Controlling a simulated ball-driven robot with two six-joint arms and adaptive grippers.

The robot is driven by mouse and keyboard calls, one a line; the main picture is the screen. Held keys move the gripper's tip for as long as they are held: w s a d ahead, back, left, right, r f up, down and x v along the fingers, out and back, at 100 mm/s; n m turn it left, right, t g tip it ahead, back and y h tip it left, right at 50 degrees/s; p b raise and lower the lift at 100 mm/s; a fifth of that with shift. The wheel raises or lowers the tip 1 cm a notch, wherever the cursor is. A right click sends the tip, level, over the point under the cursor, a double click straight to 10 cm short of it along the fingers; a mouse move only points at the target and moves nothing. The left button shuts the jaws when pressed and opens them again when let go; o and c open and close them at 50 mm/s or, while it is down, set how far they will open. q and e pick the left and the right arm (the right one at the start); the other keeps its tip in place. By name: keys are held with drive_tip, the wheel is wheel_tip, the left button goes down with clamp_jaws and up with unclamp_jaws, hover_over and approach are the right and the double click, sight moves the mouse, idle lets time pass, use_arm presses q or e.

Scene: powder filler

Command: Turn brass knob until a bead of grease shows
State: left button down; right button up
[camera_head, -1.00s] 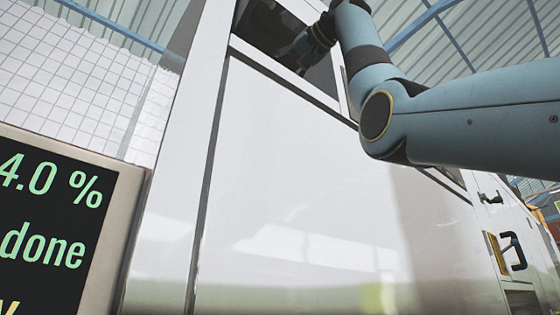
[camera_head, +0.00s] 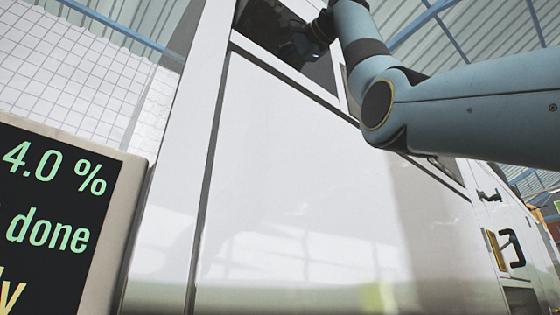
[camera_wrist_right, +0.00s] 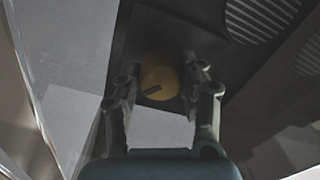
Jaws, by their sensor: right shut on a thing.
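The brass knob (camera_wrist_right: 159,82) is round, with a dark slot-like mark on its face, and shows in the right wrist view. My right gripper (camera_wrist_right: 163,84) has one finger on each side of it and is shut on it. In the head view my right gripper (camera_head: 292,48) is small and dark inside the opening near the top of the white machine (camera_head: 300,190); the knob cannot be made out there. No bead of grease is visible. My left gripper is out of view.
A display (camera_head: 45,225) at the left shows green text reading "4.0 %" and "done". A black door handle (camera_head: 513,248) sticks out at the right. Round slotted vents (camera_wrist_right: 262,15) lie near the knob. The frame of the opening surrounds my right wrist.

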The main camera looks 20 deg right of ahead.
drive_tip(key=shift+m, duration=0.5)
drive_tip(key=o, duration=1.2)
drive_tip(key=shift+d, duration=0.1)
drive_tip(key=shift+s, duration=0.2)
drive_tip(key=v, duration=1.1)
drive_tip(key=shift+s+d, duration=0.2)
drive_tip(key=shift+s, duration=0.15)
drive_tip(key=shift+w, duration=0.1)
